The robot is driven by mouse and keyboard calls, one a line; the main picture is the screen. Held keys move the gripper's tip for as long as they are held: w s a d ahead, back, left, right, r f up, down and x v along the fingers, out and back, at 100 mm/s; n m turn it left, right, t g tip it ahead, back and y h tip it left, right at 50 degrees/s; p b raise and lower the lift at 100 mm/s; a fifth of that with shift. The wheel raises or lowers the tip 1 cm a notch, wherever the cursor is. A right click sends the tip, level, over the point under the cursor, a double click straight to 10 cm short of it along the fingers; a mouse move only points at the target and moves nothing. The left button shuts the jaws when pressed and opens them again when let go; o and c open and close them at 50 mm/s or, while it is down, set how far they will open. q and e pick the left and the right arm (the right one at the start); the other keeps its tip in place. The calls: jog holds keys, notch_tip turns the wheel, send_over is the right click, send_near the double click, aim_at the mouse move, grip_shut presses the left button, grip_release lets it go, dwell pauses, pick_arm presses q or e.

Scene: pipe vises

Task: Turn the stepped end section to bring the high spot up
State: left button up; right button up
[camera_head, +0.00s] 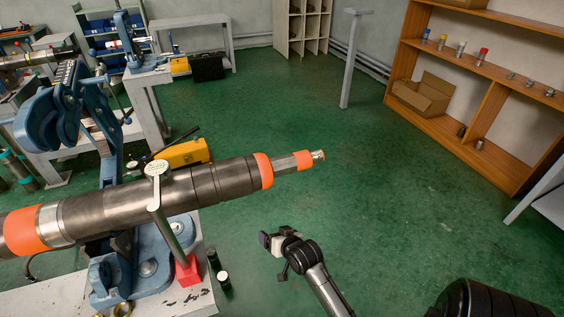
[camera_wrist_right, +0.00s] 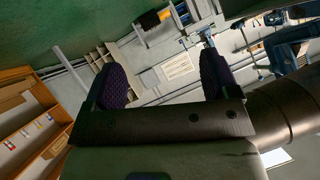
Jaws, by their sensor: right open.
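A thick dark metal pipe (camera_head: 130,203) lies across the blue pipe vise (camera_head: 155,257) on the bench, with orange bands along it. Its stepped end section (camera_head: 287,164) points to the right, with a slimmer grey part, an orange band and a small metal tip. My right gripper (camera_head: 271,243) is below and to the right of the pipe, apart from it, and empty. In the right wrist view its two dark padded fingers (camera_wrist_right: 159,85) stand wide apart with nothing between them. The pipe shows at the right edge of that view (camera_wrist_right: 287,112). My left gripper is not in view.
A post with a round top (camera_head: 158,169) and red base (camera_head: 188,270) stands in front of the pipe. A yellow toolbox (camera_head: 184,154) is behind it. Wooden shelves (camera_head: 478,92) stand at right.

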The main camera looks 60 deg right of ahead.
jog(key=d+r+m+t+h, duration=0.2)
jog(key=d+m+t+h, duration=0.2)
jog(key=d+m, duration=0.2)
jog(key=m+t+h, duration=0.5)
jog(key=m+h, duration=0.2)
jog(key=m, duration=0.4)
send_near(283, 164)
notch_tip(283, 164, down, 3)
jog(key=x, duration=0.4)
jog(key=b+x, duration=0.1)
jog(key=x, duration=0.3)
jog(key=b+x, duration=0.1)
jog(key=x, duration=0.3)
jog(key=shift+d+f, duration=0.1)
jog(key=shift+d, duration=0.2)
